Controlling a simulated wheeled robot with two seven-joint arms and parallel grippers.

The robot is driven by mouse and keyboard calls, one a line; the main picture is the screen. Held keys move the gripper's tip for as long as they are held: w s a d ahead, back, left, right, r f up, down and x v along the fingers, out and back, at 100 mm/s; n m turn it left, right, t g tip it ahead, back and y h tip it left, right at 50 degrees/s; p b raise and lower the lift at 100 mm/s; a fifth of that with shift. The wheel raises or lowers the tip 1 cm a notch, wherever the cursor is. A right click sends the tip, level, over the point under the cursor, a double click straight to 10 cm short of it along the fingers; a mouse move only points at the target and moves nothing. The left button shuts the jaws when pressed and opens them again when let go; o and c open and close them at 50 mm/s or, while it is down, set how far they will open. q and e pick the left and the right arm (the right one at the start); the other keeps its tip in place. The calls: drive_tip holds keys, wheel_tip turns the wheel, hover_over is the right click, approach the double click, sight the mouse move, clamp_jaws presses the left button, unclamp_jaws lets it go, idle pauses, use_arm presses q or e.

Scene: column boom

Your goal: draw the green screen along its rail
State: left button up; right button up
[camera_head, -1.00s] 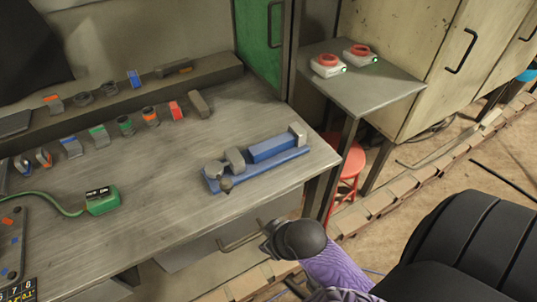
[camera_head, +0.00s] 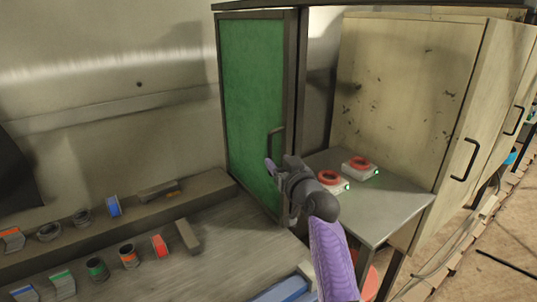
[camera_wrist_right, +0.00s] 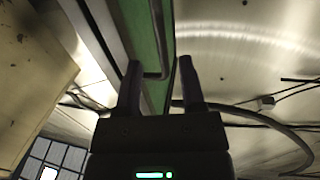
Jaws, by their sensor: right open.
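The green screen (camera_head: 250,100) stands upright in a dark frame behind the bench, with a dark bar handle (camera_head: 276,143) near its right edge. My right gripper (camera_head: 279,172) is open and empty at the lower end of the handle and partly covers it. In the right wrist view, the two fingers of my right gripper (camera_wrist_right: 159,75) point at the green screen (camera_wrist_right: 140,25). The handle (camera_wrist_right: 166,45) shows between the fingertips there; I cannot tell whether it lies inside the jaws in depth. My left gripper is not in view.
A grey side table (camera_head: 385,205) with two red-topped white devices stands right of the screen. Tall cream cabinets (camera_head: 400,110) stand behind it. The bench (camera_head: 225,255) runs below the screen, with several spools and small items at left and a blue item at its front.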

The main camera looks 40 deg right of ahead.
sight(271, 155)
drive_tip(key=b+x, duration=0.1)
drive_tip(key=x, duration=0.4)
drive_tip(key=shift+w, duration=0.2)
drive_tip(key=shift+c, duration=0.3)
clamp_jaws()
idle(0.4)
idle(0.5)
